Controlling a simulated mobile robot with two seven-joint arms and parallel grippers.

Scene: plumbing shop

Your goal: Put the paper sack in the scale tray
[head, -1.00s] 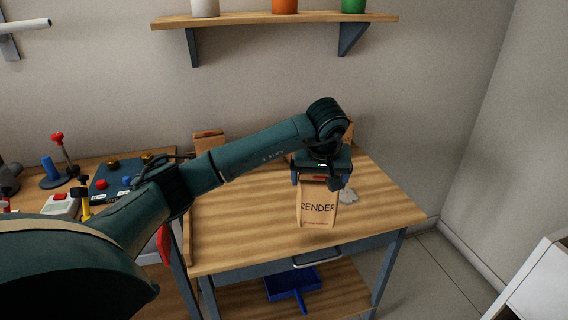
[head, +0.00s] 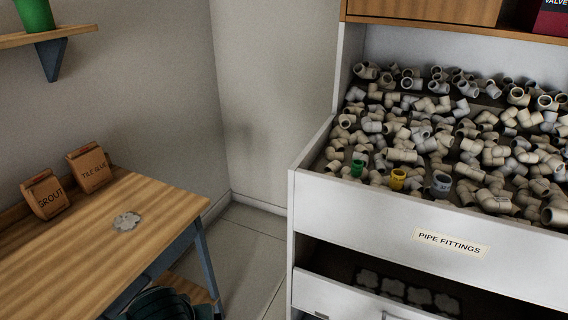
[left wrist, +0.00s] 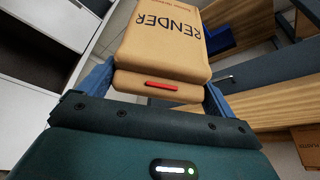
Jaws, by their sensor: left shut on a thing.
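A brown paper sack marked RENDER (left wrist: 165,40) fills the middle of the left wrist view. My left gripper (left wrist: 157,86) is shut on it, with one blue finger on each side. In the head view the held sack and the gripper's fingers are out of sight; only a dark teal part of my arm shows at the bottom edge. Two other paper sacks, GROUT (head: 46,195) and TILE GLUE (head: 90,168), stand at the back of the wooden bench. No scale tray can be made out in either view. My right gripper is not in view.
The wooden bench (head: 80,255) is mostly clear, with a grey splat-shaped patch (head: 127,221) on it. A white cabinet (head: 355,220) labelled PIPE FITTINGS holds a bin full of fittings at right. Open floor (head: 245,240) lies between them.

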